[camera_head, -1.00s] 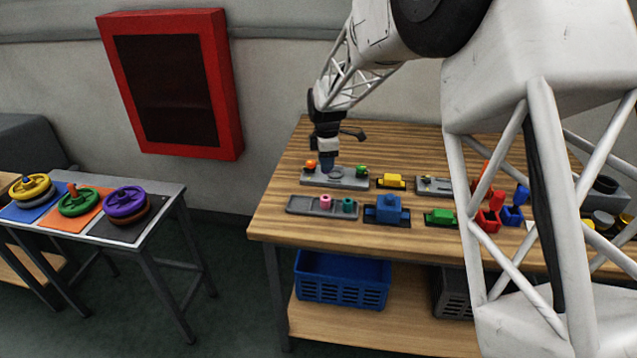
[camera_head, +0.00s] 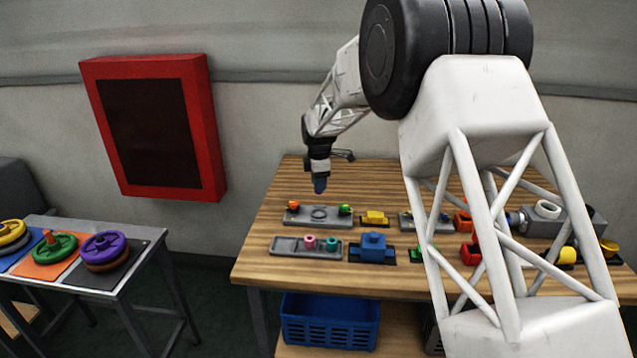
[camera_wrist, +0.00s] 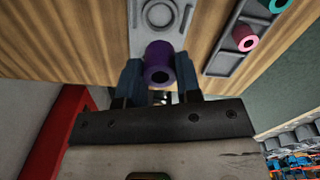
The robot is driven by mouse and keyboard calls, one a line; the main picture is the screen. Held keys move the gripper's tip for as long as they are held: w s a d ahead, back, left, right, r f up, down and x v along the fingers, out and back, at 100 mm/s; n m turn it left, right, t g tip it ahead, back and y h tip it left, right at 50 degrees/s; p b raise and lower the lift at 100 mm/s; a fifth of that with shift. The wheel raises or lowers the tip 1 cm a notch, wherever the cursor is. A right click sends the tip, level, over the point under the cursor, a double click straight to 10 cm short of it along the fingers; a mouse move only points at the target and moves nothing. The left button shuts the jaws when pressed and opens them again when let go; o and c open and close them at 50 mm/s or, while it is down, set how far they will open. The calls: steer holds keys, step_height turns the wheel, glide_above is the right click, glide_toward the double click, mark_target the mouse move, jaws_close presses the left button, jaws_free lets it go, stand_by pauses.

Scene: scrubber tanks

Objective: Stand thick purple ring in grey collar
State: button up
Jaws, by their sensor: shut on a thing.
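The thick purple ring (camera_wrist: 159,58) shows in the wrist view between my two blue fingertips, its dark hole facing the camera. My gripper (camera_head: 319,184) is shut on it and holds it above the back grey plate (camera_head: 290,217). In the head view the ring cannot be told apart from the dark blue fingertips. A round grey collar (camera_head: 312,213) sits in the middle of that plate, and it also shows at the top of the wrist view (camera_wrist: 144,14). The collar looks empty, and the ring is apart from it.
An orange piece (camera_head: 294,205) and a green piece (camera_head: 345,209) stand at the plate's ends. In front is a grey tray (camera_head: 284,245) with pink (camera_head: 310,242) and teal (camera_head: 331,243) rings. A yellow block (camera_head: 374,218) and a blue block (camera_head: 373,246) stand to the right.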

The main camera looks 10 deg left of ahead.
steer(key=shift+f, duration=0.2)
steer(key=shift+f, duration=2.75)
steer(key=shift+f, duration=1.5)
stand_by(1.5)
steer(key=o, duration=1.7)
steer(key=shift+r, duration=0.15)
